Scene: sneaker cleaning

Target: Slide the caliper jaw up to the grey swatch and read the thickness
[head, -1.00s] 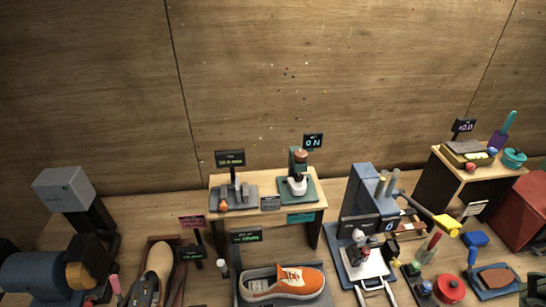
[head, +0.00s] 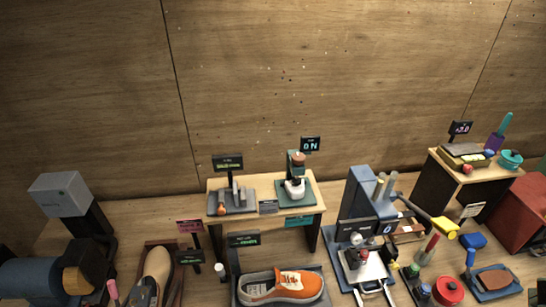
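A small grey gauge (head: 233,199) with upright grey blocks and an orange knob (head: 222,209) at its front left sits on the left of the raised wooden stand (head: 262,219). It looks like the caliper. A black display (head: 228,162) with green text, too small to read, stands behind it. I cannot tell a separate grey swatch from the gauge's grey blocks, nor whether a jaw touches one. My gripper is not in view.
A green-based device (head: 296,190) stands right of the gauge, with an "ON" display (head: 310,144). An orange sneaker (head: 290,284) lies below the stand. A blue press (head: 361,205) stands to the right, and a grey box-topped machine (head: 61,193) to the left. The front bench is crowded.

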